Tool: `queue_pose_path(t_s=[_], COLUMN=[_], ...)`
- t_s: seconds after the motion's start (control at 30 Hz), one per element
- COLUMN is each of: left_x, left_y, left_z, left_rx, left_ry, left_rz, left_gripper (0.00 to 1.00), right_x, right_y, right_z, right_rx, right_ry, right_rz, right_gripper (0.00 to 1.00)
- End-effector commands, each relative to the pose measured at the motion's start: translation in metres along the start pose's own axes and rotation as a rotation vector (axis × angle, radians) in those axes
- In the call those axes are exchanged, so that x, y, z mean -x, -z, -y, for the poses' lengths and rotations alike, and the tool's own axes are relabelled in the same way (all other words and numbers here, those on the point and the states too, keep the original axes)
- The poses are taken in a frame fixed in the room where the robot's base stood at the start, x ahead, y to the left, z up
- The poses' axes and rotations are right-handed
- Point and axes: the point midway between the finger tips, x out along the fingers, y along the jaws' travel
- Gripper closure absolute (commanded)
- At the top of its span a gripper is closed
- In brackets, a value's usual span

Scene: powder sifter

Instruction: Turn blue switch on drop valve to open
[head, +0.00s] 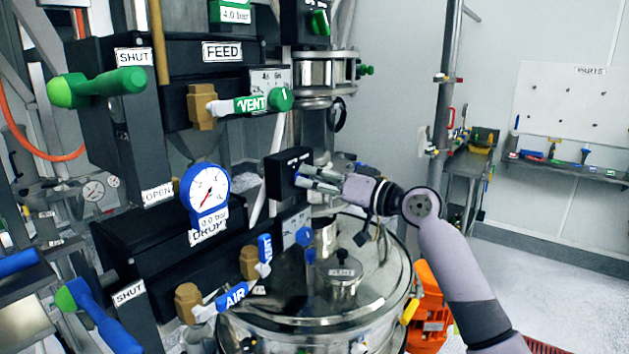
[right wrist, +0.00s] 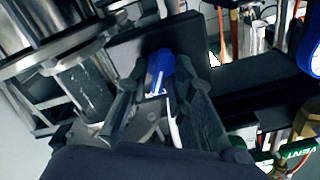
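The blue switch (right wrist: 158,68) shows in the right wrist view on the face of a dark box. In the head view that black box (head: 280,178) is at the middle, and the switch is mostly hidden by my fingers. My right gripper (head: 312,180) reaches the box from the right. In the right wrist view its fingers (right wrist: 163,92) are apart, one on each side of the blue switch. I cannot tell whether they touch it. My left gripper is not in view.
A steel vessel (head: 375,300) stands below the gripper. The green VENT handle (head: 250,104), a blue gauge (head: 206,196) and the blue AIR handle (head: 232,296) are left of it. A steel pole (head: 446,110) stands behind my right arm. Floor at the right is clear.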

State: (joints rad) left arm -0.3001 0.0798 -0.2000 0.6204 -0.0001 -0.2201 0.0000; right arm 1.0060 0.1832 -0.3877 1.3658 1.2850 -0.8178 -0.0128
Motion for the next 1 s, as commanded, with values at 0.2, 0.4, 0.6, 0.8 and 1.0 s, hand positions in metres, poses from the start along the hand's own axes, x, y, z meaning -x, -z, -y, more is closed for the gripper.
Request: queue_pose_path(t_s=[0.2, 0.4, 0.6, 0.8, 1.0], left_x=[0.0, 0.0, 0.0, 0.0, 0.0], left_y=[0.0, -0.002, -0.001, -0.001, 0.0], left_z=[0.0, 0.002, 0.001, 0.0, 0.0], left_rx=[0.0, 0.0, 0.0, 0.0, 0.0], left_ry=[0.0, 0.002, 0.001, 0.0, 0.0], left_rz=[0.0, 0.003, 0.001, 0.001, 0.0], left_gripper=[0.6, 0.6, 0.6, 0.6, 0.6], right_x=[0.0, 0.002, 0.029, 0.074, 0.106], right_y=[-0.001, -0.001, -0.001, -0.001, -0.001], right_z=[0.0, -0.001, -0.002, -0.002, -0.001], right_rx=[0.0, 0.001, 0.002, 0.002, 0.0], right_ry=[0.0, -0.001, -0.002, -0.004, -0.002], right_rz=[0.001, 0.001, 0.001, 0.001, 0.002], right_gripper=[0.7, 0.7, 0.7, 0.7, 0.7])
